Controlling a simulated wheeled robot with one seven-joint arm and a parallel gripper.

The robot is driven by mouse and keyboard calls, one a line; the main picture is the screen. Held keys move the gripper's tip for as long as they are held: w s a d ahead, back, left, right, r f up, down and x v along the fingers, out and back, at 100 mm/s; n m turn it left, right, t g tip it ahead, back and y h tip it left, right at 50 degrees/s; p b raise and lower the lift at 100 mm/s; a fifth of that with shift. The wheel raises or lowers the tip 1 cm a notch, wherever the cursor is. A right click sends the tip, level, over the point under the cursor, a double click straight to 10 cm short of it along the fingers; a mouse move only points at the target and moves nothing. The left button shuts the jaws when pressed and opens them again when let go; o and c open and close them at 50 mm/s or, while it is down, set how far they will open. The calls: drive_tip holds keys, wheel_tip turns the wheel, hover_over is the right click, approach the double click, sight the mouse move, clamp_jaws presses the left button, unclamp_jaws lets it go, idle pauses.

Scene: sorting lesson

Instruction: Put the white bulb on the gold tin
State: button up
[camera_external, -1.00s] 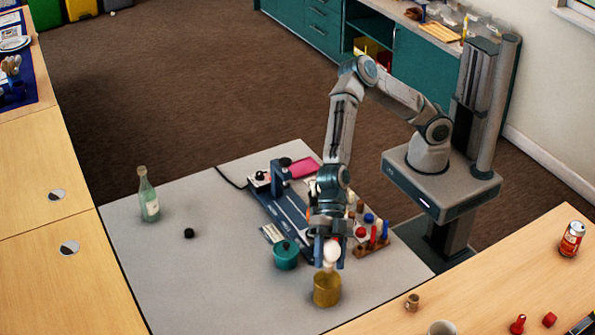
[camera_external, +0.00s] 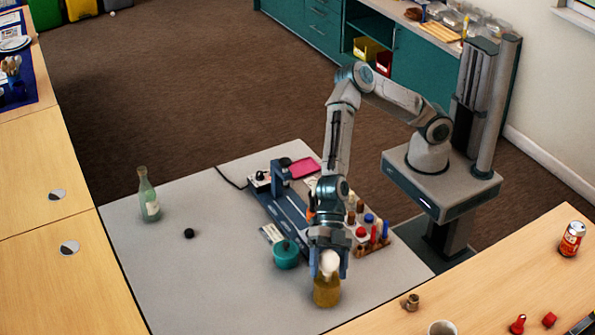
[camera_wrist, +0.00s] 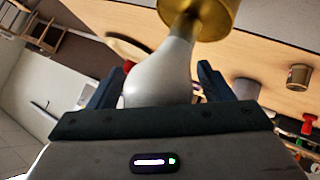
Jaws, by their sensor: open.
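The white bulb (camera_external: 328,263) is at the top of the gold tin (camera_external: 326,292), which stands near the front edge of the grey table. My gripper (camera_external: 328,272) reaches down from above with its fingers on either side of the bulb. In the wrist view the bulb (camera_wrist: 160,76) lies between the two spread fingers (camera_wrist: 158,88), with a gap on each side. Its narrower end meets the gold tin (camera_wrist: 208,15), seemingly touching it. The exact contact is hard to make out.
A teal pot (camera_external: 286,254) stands just left of the tin. A rack with coloured pieces (camera_external: 370,238) is behind to the right. A green bottle (camera_external: 148,195) and a small black ball (camera_external: 189,233) are farther left. The table's front left is clear.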

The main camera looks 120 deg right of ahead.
sight(332, 254)
drive_tip(key=shift+v, duration=3.85)
drive_tip(key=s+d+r+m+g+h+p, duration=0.1)
drive_tip(key=s+d+r+m+h, duration=0.2)
drive_tip(key=s+d+m, duration=0.3)
drive_tip(key=s+d+r+m+g+h+p, duration=0.1)
drive_tip(key=s+d+r+m+h, duration=0.1)
drive_tip(key=s+d+m, duration=0.4)
drive_tip(key=s+d+r+m+h+p, duration=0.2)
drive_tip(key=s+d+m, duration=0.4)
drive_tip(key=s+d, duration=0.8)
drive_tip(key=s+r+h, duration=0.1)
drive_tip(key=s+r, duration=0.1)
drive_tip(key=s, duration=0.5)
drive_tip(key=shift+s+r+g+h, duration=0.3)
drive_tip(key=shift+r+g, duration=0.05)
drive_tip(key=shift+g, duration=0.05)
drive_tip(key=shift+d, duration=0.1)
